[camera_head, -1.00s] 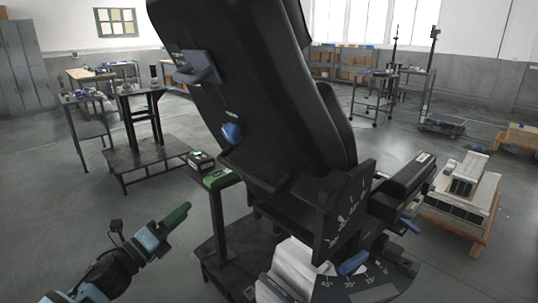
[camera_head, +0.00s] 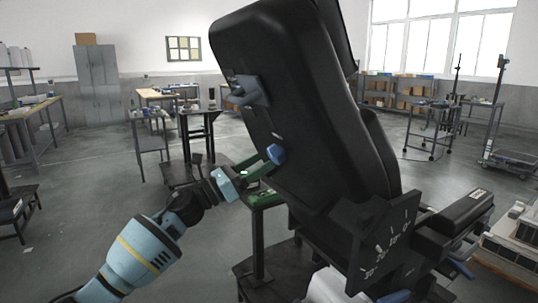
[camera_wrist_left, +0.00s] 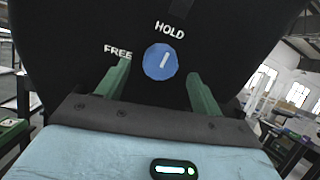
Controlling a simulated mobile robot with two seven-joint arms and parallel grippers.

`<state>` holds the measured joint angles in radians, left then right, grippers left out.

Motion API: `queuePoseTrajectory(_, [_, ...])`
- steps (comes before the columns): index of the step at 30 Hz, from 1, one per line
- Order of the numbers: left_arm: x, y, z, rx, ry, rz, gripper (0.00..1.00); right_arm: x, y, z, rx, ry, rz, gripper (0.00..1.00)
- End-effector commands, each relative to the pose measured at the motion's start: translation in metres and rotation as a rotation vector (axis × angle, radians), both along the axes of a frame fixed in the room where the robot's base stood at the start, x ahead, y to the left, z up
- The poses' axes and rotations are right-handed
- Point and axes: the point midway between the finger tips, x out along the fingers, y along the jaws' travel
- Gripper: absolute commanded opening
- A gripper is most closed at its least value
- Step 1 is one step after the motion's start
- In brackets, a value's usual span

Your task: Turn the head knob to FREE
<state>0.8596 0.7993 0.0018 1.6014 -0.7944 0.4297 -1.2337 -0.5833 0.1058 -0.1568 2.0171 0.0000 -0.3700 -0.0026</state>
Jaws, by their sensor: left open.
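The blue round head knob (camera_head: 276,154) sits on the side of the black padded backrest (camera_head: 290,90). In the left wrist view the knob (camera_wrist_left: 160,62) has a white line pointing up and slightly right, toward the word HOLD. The word FREE is to the left of the knob. My left gripper (camera_head: 258,168) is beside the knob in the head view. In the left wrist view its two green fingers (camera_wrist_left: 158,70) are open, one on each side of the knob, with gaps between them and it. The right gripper is not in view.
A grey-blue lever (camera_head: 246,91) sticks out higher on the backrest. A dial plate with angle marks (camera_head: 388,245) is at the lower right. A small stand (camera_head: 258,245) with a green top is below my left gripper. Benches and shelves stand far back.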

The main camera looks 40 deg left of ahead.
Motion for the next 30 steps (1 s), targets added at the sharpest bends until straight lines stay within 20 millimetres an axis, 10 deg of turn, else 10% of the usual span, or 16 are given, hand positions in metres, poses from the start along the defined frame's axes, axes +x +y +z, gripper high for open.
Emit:
queuePoseTrajectory(20, [0.031,-0.017,0.014,0.0,0.001,0.0,0.65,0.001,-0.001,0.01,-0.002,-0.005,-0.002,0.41])
queuePoseTrajectory(30, [0.031,-0.017,0.014,0.0,0.001,-0.001,0.22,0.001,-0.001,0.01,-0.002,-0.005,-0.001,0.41])
